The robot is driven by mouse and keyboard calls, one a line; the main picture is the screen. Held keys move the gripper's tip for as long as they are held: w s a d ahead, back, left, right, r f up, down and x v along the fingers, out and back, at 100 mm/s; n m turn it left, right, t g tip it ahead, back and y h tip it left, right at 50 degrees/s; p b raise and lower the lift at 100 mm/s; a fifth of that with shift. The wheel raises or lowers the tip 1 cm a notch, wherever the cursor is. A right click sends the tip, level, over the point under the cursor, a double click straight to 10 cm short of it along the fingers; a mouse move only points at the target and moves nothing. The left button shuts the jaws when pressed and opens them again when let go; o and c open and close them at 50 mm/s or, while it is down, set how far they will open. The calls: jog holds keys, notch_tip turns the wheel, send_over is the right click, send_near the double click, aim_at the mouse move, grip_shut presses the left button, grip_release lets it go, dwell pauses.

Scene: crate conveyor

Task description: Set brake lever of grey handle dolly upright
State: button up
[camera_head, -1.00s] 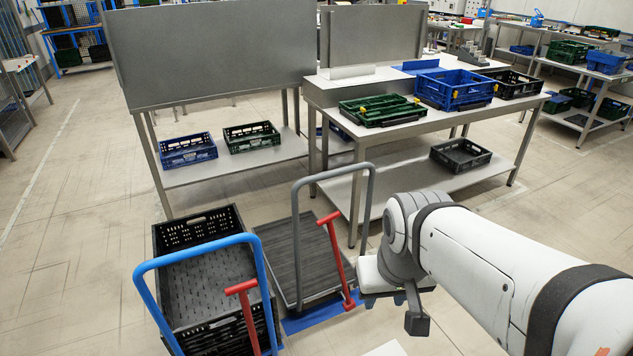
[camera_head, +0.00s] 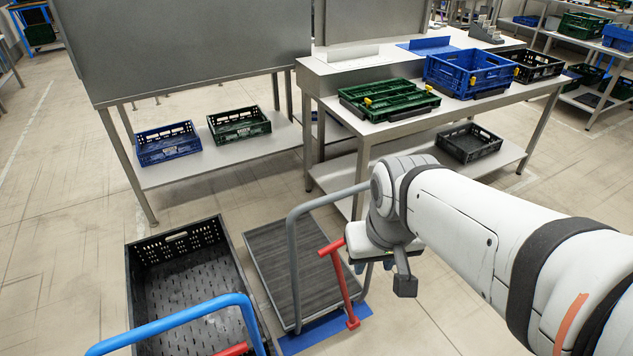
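The grey handle dolly (camera_head: 275,258) stands on the floor with a dark ribbed deck and a bent grey tube handle (camera_head: 293,250). Its red brake lever (camera_head: 341,283) has a T-shaped top and leans to the left, its foot near the deck's front right corner. My gripper (camera_head: 404,283) is at the end of my white arm, just right of the lever and apart from it in the picture. Its fingers are mostly hidden by the wrist, so I cannot tell their opening.
A blue handle dolly (camera_head: 185,322) with a black crate (camera_head: 133,278) stands to the left, its red lever (camera_head: 232,349) partly cut off. A blue floor patch (camera_head: 318,334) lies under the grey dolly's front. A workbench (camera_head: 400,125) with crates stands behind. Floor at far left is clear.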

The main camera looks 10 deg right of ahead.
aim_at(337, 257)
jog(key=shift+o, duration=0.4)
jog(key=shift+a, duration=0.2)
jog(key=shift+o, duration=0.2)
jog(key=a+f+m+g+y+b, duration=0.2)
jog(key=a+f+m+y+b, duration=0.1)
jog(key=f+b, duration=0.4)
notch_tip(337, 257, down, 4)
jog(key=shift+s+a+r+y+b, duration=0.1)
jog(key=shift+s+a+y+b, duration=0.25)
jog(key=shift+a, duration=0.4)
jog(key=w+a+f+m+t+y+b, duration=0.2)
jog(key=w+f+m+y+b, duration=0.3)
jog(key=f+m+b, duration=0.15)
jog(key=w+a+f+m+t+y+b, duration=0.1)
jog(key=w+a+f+m+y+b, duration=0.3)
jog(key=f+b, duration=0.3)
jog(key=w+d+f+m+t+h+b, duration=0.4)
jog(key=w+d+f+m+t+b, duration=0.6)
jog(key=w+d+m+t, duration=0.3)
jog(key=shift+m+g+y, duration=0.25)
jog(key=shift+m+g, duration=0.3)
jog(key=shift+g, duration=0.05)
jog(key=x, duration=0.4)
jog(key=d+b+x, duration=0.1)
jog(key=x, duration=0.2)
jog(key=shift+w, duration=0.25)
jog(key=shift+c, duration=0.4)
grip_shut()
